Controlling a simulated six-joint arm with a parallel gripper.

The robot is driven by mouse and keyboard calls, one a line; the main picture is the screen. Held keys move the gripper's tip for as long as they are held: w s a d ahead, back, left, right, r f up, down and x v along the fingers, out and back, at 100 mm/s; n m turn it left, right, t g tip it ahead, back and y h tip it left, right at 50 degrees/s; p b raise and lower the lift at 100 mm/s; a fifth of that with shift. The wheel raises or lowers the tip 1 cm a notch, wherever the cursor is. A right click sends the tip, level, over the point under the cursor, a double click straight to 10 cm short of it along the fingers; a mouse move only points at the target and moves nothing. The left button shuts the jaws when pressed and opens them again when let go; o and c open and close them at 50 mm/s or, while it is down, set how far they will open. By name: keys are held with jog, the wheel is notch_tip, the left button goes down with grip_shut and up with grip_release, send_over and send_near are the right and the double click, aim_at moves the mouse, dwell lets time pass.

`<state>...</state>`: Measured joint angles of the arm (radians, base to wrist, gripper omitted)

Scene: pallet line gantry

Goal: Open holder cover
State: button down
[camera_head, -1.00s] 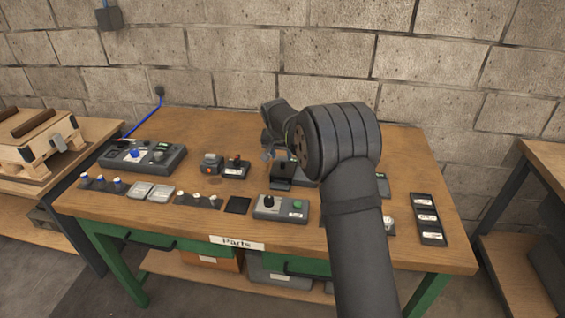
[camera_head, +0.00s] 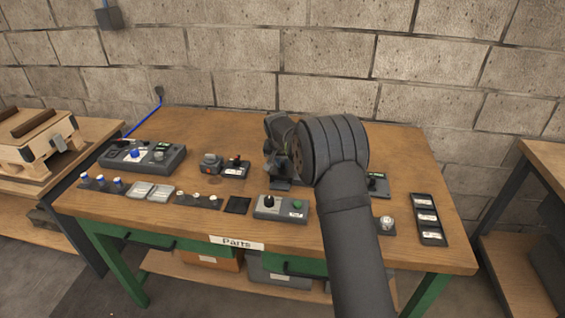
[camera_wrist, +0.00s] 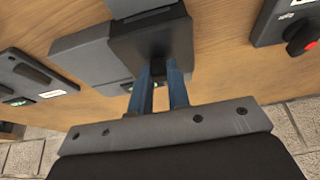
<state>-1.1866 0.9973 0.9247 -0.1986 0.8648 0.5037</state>
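My gripper (camera_wrist: 160,80) shows in the wrist view as two blue fingers with a gap between them. Their tips are close to a dark box-like part (camera_wrist: 172,34), likely the holder cover. I cannot tell whether they touch it. The dark part stands over a grey block (camera_wrist: 80,52) on the table. In the head view, the dark base (camera_head: 281,185) of this part shows just below my gripper, while my wrist hides most of it and the fingertips. The cover looks closed, but this is not clear.
In the head view, a control box (camera_head: 280,208) stands in front and a three-slot tray (camera_head: 428,219) at right. The table's back is clear.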

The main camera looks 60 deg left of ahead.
jog(key=w+d, duration=0.5)
jog(key=shift+w+d, duration=0.4)
jog(key=c, duration=1.4)
grip_release()
jog(key=shift+o, duration=0.2)
jog(key=v, duration=1.7)
jog(key=shift+r, duration=0.2)
jog(key=shift+f, duration=0.1)
